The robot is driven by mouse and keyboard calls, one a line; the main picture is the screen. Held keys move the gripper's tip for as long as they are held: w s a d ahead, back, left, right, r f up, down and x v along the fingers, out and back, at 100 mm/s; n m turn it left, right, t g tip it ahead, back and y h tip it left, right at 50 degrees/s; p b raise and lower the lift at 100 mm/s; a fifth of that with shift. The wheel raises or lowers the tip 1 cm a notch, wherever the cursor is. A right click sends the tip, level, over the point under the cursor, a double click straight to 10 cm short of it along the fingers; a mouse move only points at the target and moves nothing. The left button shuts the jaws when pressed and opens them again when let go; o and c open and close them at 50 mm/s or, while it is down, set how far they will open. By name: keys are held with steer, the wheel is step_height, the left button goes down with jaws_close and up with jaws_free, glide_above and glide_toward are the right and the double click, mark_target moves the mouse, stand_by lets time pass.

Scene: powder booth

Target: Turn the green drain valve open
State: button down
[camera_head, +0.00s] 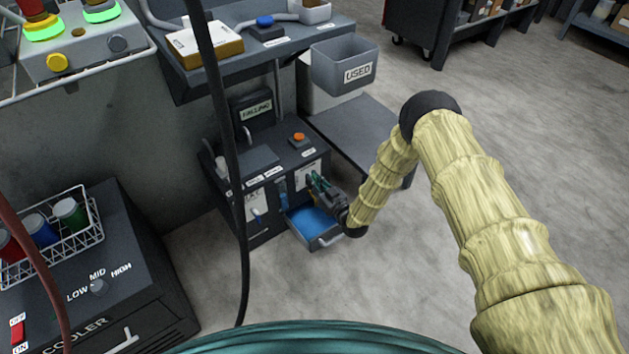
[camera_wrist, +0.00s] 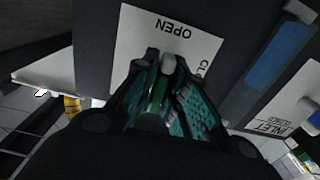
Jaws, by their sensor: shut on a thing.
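The green drain valve (camera_wrist: 158,94) is on the dark front panel of the filling machine (camera_head: 265,160). In the wrist view its green lever lies between my fingers, with a pale rounded end above them. My gripper (camera_wrist: 160,88) is shut on this lever; in the head view my gripper (camera_head: 325,190) is at the right of the machine's front. A white label plate (camera_wrist: 172,25) behind the lever reads OPEN and, partly hidden, CLOSED. The lever points toward neither word clearly. In the head view the valve is mostly hidden by my gripper.
A blue tray (camera_head: 312,224) in a pulled-out drawer is below my gripper. A blue gauge strip (camera_wrist: 273,60) and an INLET label (camera_wrist: 272,127) are beside the valve. An orange button (camera_head: 298,137) is on top. A grey USED bin (camera_head: 344,66) stands behind.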

steer(key=shift+w+d, duration=0.15)
steer(key=c, duration=1.5)
jaws_free()
steer(key=shift+s, duration=0.2)
steer(key=v, duration=1.1)
steer(key=shift+s+d, duration=0.2)
steer(key=shift+s, duration=0.05)
